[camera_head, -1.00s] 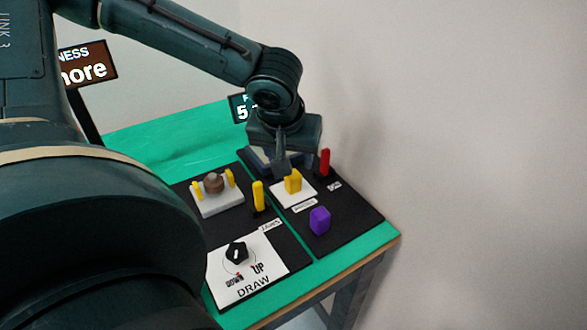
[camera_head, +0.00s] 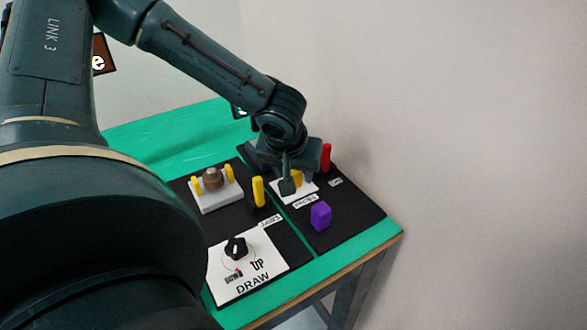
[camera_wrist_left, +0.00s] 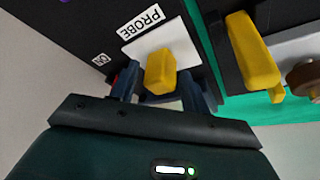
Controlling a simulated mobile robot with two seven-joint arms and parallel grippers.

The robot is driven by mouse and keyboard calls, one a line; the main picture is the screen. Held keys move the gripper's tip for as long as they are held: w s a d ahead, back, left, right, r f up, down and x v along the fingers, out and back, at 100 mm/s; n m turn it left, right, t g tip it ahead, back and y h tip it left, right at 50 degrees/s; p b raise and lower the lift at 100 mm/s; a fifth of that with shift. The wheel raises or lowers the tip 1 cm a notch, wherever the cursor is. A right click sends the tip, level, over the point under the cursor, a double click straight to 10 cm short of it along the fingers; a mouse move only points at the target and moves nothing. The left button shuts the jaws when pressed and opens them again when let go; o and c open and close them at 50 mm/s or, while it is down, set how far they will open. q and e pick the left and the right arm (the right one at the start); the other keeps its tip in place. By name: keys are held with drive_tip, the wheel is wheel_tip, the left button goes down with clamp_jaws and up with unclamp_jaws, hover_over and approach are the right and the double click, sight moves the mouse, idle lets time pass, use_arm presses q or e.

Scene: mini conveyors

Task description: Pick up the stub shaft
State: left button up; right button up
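No part is labelled as the stub shaft. A brown round piece (camera_head: 212,178), possibly the shaft, sits on a white block (camera_head: 219,200) between two yellow uprights; it shows at the right edge of the left wrist view (camera_wrist_left: 305,77). My left gripper (camera_head: 291,183) is low over the white PROBE plate. In the left wrist view its fingers (camera_wrist_left: 160,88) stand apart on either side of a yellow block (camera_wrist_left: 160,72), with gaps visible. In the head view a finger partly hides that yellow block (camera_head: 297,176). My right gripper is not in view.
A yellow lever (camera_head: 258,191) and a red lever (camera_head: 326,157) stand close to my left gripper. A purple block (camera_head: 320,216) is in front. A black knob (camera_head: 236,248) is on the white DRAW panel (camera_head: 262,273). The green table (camera_head: 165,138) is clear at the back left.

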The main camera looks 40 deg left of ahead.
use_arm(q)
clamp_jaws()
drive_tip(key=shift+r, duration=0.1)
